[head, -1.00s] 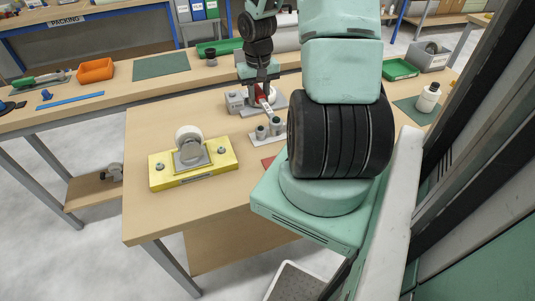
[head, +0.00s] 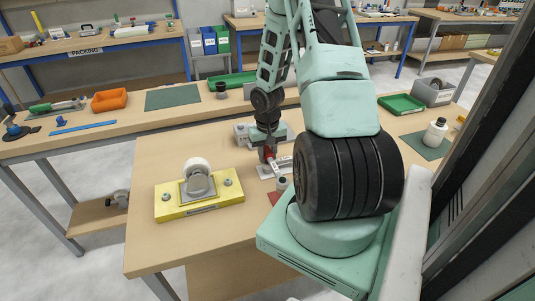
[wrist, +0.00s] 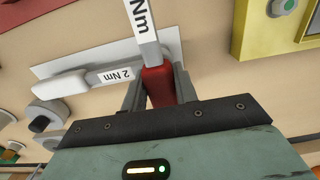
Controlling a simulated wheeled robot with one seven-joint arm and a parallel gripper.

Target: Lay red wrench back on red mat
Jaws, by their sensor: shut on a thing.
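My gripper (head: 269,158) is shut on the red wrench (wrist: 158,84), gripping its red handle. In the wrist view its metal shaft, marked 2 Nm, points up out of the frame. In the head view the wrench shows as a small red patch (head: 268,152) between the fingers, over the near table. The red mat (head: 275,196) shows only as a small strip below and to the right of the gripper; my arm hides the rest. I cannot tell the wrench's height above the table.
A yellow fixture with a caster (head: 170,211) stands left of the gripper. Bare table lies around the fixture.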

